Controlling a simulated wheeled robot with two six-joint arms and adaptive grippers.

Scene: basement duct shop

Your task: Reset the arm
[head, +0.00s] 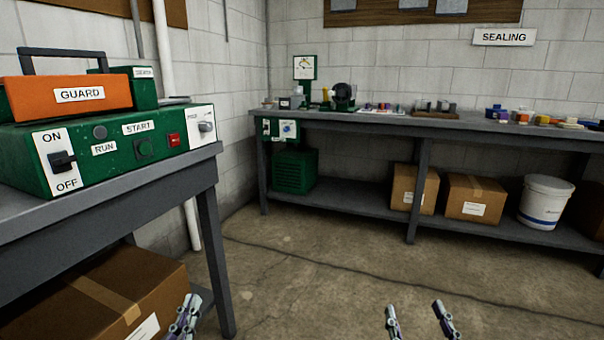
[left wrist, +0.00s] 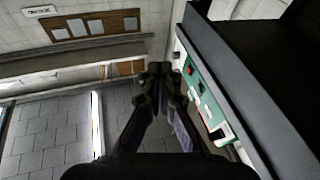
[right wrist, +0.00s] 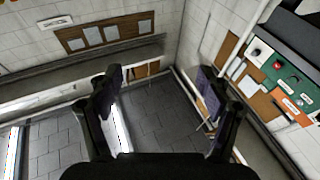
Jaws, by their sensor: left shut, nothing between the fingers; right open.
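My left gripper (head: 185,318) shows at the bottom of the head view, in front of the cardboard box under the left bench. Its fingers are together with nothing between them, and they meet at the middle of the left wrist view (left wrist: 159,70). My right gripper (head: 416,308) shows at the bottom, right of centre, over bare floor. Its fingers are spread and empty, also in the right wrist view (right wrist: 160,76). Neither gripper appears to touch anything. Most of both arms is out of view.
A green machine (head: 110,150) with an orange guard (head: 70,97) and a switch panel stands on the left bench (head: 150,188). A cardboard box (head: 100,290) sits beneath. The sealing bench (head: 400,122) runs along the back wall, holding small items. The concrete floor (head: 310,265) between them is clear.

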